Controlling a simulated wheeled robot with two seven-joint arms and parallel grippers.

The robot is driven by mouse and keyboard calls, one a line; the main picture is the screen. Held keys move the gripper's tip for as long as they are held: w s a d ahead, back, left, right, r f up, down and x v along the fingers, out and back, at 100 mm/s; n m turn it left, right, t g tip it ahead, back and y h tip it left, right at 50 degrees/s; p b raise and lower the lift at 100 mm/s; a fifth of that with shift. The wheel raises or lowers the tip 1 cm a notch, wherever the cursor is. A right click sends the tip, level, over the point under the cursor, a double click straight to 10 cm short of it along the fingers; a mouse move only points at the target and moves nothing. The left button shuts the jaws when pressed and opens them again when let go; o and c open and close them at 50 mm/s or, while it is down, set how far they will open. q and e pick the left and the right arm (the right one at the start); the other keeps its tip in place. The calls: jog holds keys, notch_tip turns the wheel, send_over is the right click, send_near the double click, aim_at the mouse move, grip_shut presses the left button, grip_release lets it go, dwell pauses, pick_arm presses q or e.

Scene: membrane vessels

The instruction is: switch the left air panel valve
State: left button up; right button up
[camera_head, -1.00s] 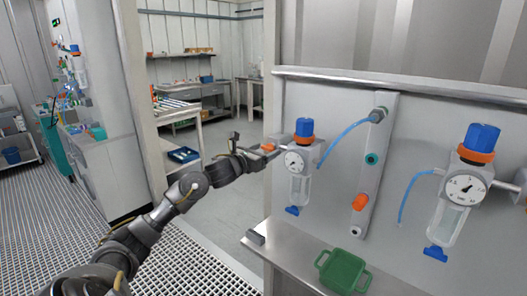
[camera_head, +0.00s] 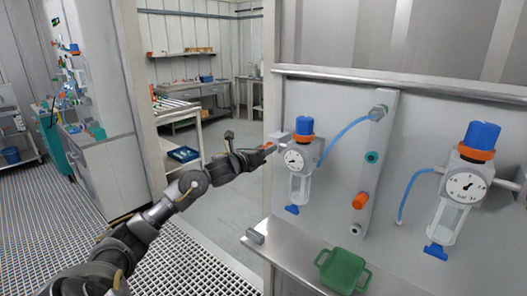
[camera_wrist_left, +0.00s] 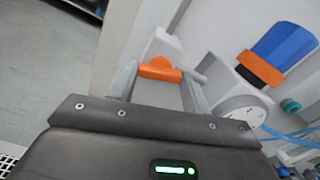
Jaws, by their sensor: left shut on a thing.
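The left air panel valve has an orange handle (camera_head: 269,148), at the left side of the left air regulator with its blue knob (camera_head: 304,126) and round gauge (camera_head: 294,160). My left gripper (camera_head: 263,150) reaches this handle from the left. In the left wrist view the orange handle (camera_wrist_left: 160,69) lies between the two grey fingers of my left gripper (camera_wrist_left: 163,88), which is shut on it. A pale valve body shows behind it, and the fingers hide part of the handle's sides. My right gripper is not in view.
A second regulator (camera_head: 464,187) hangs on the right of the panel. Blue hoses and a strip with an orange knob (camera_head: 360,201) are between them. A green tray (camera_head: 342,270) sits on the metal shelf below. The doorway left of the panel is open.

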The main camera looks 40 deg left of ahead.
pick_arm(q)
jog(key=n+p, duration=0.3)
jog(key=n, duration=0.9)
jog(key=shift+n, duration=0.4)
dwell(0.3)
jog(key=o, duration=1)
jog(key=shift+a, duration=0.1)
